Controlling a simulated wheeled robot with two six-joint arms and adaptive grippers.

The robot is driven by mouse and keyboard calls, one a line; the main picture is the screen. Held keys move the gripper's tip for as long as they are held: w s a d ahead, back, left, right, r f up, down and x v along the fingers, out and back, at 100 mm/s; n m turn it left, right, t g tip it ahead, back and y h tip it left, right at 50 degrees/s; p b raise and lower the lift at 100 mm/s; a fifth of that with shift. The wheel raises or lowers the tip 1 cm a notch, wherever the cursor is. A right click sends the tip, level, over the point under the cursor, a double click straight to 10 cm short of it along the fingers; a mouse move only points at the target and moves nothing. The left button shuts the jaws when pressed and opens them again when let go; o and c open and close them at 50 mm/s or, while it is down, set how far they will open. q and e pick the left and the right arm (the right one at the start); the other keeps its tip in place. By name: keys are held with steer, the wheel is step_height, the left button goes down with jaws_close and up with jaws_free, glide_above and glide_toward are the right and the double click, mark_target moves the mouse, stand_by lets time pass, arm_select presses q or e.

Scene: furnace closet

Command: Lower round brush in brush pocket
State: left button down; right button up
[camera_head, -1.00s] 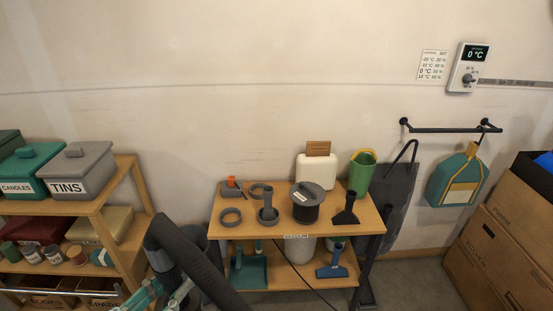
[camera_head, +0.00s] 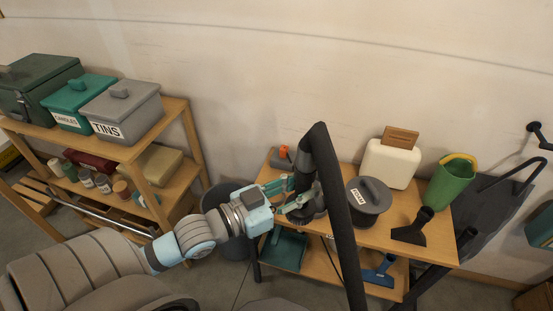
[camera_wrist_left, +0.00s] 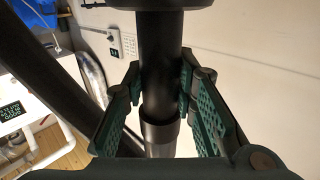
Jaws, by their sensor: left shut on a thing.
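My left gripper (camera_head: 292,196) is shut on the dark upright neck of the round brush (camera_head: 303,168), at the left end of the shelf top. In the left wrist view, the fingers (camera_wrist_left: 160,100) are on both sides of the black tube (camera_wrist_left: 159,50), with a wide dark disc at its upper end. The brush's round dark base (camera_head: 312,210) shows partly in the head view. I cannot tell whether it touches the shelf. The gripper and a dark bent tube hide much of this area, and I cannot make out the brush pocket. My right gripper is not in view.
The dark bent tube (camera_head: 340,200) crosses in front of the wooden shelf (camera_head: 385,235). A blue brush (camera_head: 379,272) is below.

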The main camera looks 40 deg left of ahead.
arm_select(q)
steer(key=w+a+f+n+y+b, duration=0.3)
steer(key=w+a+f+b, duration=0.3)
steer(key=w+a+f, duration=0.2)
steer(key=w+a+f+n+t+y+b, duration=0.1)
steer(key=w+a+f+n+y+b, duration=0.2)
steer(key=a, duration=0.9)
steer(key=w+f+y+b, duration=0.3)
steer(key=w+f+b, duration=0.1)
steer(key=w+f, duration=0.1)
steer(key=shift+w+a+f, duration=0.3)
steer(key=shift+f, duration=0.05)
step_height(320, 180, down, 10)
steer(key=b, duration=0.9)
steer(key=shift+r, duration=0.15)
steer(key=shift+s+b, duration=0.1)
steer(key=shift+b, duration=0.2)
